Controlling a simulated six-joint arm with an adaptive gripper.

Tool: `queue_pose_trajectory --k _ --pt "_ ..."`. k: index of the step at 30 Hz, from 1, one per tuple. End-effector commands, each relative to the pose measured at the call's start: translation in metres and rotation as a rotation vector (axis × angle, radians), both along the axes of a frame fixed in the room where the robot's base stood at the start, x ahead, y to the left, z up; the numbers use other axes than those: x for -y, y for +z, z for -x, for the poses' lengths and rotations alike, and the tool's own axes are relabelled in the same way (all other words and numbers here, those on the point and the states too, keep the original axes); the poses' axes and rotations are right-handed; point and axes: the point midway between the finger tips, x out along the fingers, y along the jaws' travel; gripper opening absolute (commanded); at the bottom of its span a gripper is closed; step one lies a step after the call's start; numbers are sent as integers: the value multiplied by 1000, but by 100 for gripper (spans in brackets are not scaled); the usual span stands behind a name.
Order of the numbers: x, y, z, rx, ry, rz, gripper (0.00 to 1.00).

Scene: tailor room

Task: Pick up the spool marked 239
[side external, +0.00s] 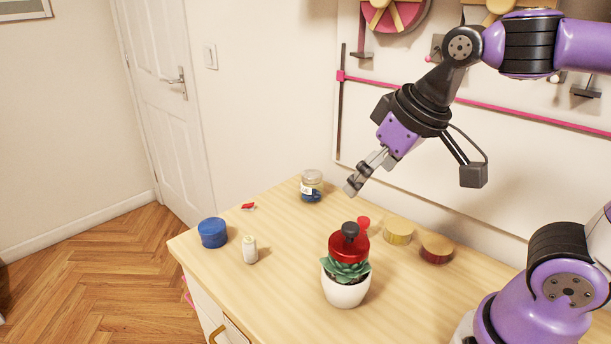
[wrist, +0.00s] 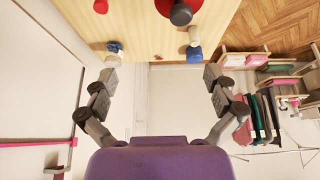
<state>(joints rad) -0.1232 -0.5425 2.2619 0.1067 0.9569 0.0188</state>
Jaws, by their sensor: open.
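No number 239 is legible on anything, so I cannot tell for sure which thing is the marked spool. A small white spool-like cylinder (side external: 250,250) stands upright on the table; it also shows in the wrist view (wrist: 193,36). A squat blue cylinder (side external: 212,233) stands left of it and shows in the wrist view (wrist: 194,55). My gripper (side external: 353,185) is open and empty, above the table's back edge, right of a glass jar (side external: 312,187) and well apart from the white cylinder. In the wrist view its fingers (wrist: 161,75) are spread wide.
A potted succulent (side external: 346,290) and a red round thing with a dark knob (side external: 348,247) stand mid-table. Yellow (side external: 398,231) and dark red (side external: 437,249) round things lie right. A small red item (side external: 248,206) lies back left. The table's (side external: 290,290) left front is clear.

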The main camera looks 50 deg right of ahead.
Motion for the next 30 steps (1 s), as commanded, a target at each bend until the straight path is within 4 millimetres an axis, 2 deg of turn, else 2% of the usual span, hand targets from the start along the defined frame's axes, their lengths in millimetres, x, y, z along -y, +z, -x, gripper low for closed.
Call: queue_pose_trajectory --k 1,3,8,10,11,25,28,30 --pt "6 -8 12 11 -7 -2 100" --pt "10 -18 25 19 -7 -5 100" --pt "12 -30 37 27 -2 -8 100" --pt "12 -31 37 26 -1 -7 70" --pt "12 -31 37 26 0 -8 64" --pt "12 -30 35 24 3 -6 64" --pt "9 -27 26 15 34 -2 64" --pt "4 -23 10 1 82 4 64"
